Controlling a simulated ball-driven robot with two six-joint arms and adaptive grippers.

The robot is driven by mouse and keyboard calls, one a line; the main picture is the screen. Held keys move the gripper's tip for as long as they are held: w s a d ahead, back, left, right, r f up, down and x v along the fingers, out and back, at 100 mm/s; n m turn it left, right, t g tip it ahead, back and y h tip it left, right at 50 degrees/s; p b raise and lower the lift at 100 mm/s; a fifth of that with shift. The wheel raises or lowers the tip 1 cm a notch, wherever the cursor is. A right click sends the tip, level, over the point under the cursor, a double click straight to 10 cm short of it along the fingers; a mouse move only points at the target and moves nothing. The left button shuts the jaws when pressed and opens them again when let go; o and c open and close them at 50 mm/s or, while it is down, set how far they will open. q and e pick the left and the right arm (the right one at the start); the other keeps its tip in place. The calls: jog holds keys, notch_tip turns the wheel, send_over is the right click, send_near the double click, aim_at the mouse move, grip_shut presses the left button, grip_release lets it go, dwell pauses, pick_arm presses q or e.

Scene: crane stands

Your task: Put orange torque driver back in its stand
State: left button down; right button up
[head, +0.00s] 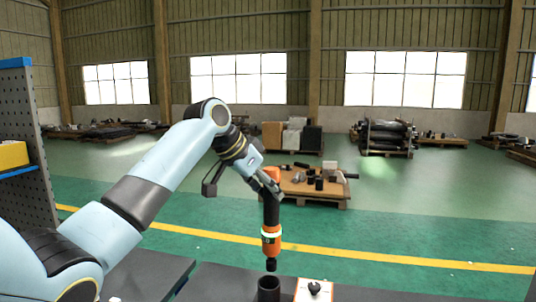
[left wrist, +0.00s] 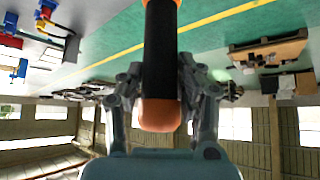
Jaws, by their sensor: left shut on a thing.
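The orange torque driver (head: 271,240) has an orange body, a black grip and a dark tip that points down. My left gripper (head: 270,190) is shut on it near its upper end and holds it about upright in the air. In the left wrist view the driver's black grip and orange end (left wrist: 160,70) lie between both fingers of my left gripper (left wrist: 162,95). The stand, a dark round cup (head: 268,288), is on the bench edge below the driver. The driver's tip is above the cup, apart from it. My right gripper is not in view.
A white and orange block with a black knob (head: 314,290) is right beside the cup on the dark bench (head: 370,294). A blue-edged pegboard rack (head: 38,140) with a yellow bin (head: 12,155) stands at the left. Loaded pallets (head: 315,195) are far off on the green floor.

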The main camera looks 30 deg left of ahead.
pick_arm(q)
jog(key=shift+w+a+r+p, duration=0.4)
jog(key=shift+w+a+r, duration=0.05)
jog(key=shift+w+r, duration=0.15)
jog(key=shift+w+a+f+n+p, duration=0.35)
jog(key=shift+f+p, duration=0.1)
jog(key=shift+f, duration=0.1)
notch_tip(320, 180, down, 2)
jog(key=shift+f+b, duration=0.25)
jog(key=shift+b, duration=0.25)
jog(key=shift+f+b, duration=0.5)
jog(key=shift+f, duration=0.75)
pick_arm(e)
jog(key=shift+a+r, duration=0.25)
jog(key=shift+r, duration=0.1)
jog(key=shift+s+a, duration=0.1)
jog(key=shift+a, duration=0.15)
